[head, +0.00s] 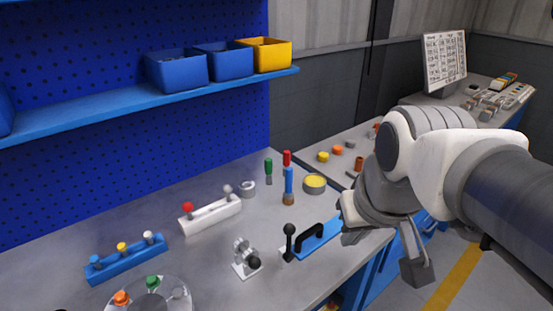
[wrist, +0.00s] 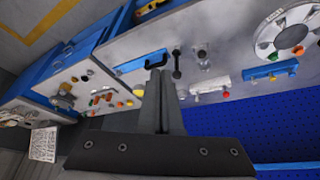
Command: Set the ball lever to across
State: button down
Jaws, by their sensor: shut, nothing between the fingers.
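Two black-ball parts stand near the front edge of the bench, and I cannot tell for sure which is the ball lever. One is an upright black ball-topped stalk (head: 289,230) at the left end of a blue plate; it also shows in the wrist view (wrist: 177,63). The other is a small metal fitting (head: 243,256) with a black ball low on its right side; its metal body shows in the wrist view (wrist: 205,60). My gripper (wrist: 160,74) is shut and empty, apart from both.
A black handle (head: 309,236) rises from the blue plate beside the stalk. A white base with red and grey knobs (head: 210,214), a blue switch strip (head: 128,259) and a round dial (head: 150,300) stand left. Upright red, green and blue tools stand behind. Bare bench lies between.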

aim_at(290, 240)
jog(key=w+f+n+g+y, duration=0.15)
jog(key=w+g, duration=0.25)
jog(key=w, duration=0.8)
jog(key=w+d+f+n+g+y+p, duration=0.1)
jog(key=w+d+f+n+g+y, duration=0.1)
jog(key=w+f, duration=0.7)
jog(key=shift+w+d+f+g, duration=0.15)
jog(key=shift+w+d+g, duration=0.3)
jog(key=shift+w, duration=0.8)
jog(key=shift+n+y, duration=0.25)
jog(key=s+a+f, duration=0.3)
jog(key=a+f, duration=0.4)
jog(key=f, duration=0.2)
jog(key=shift+f, duration=0.15)
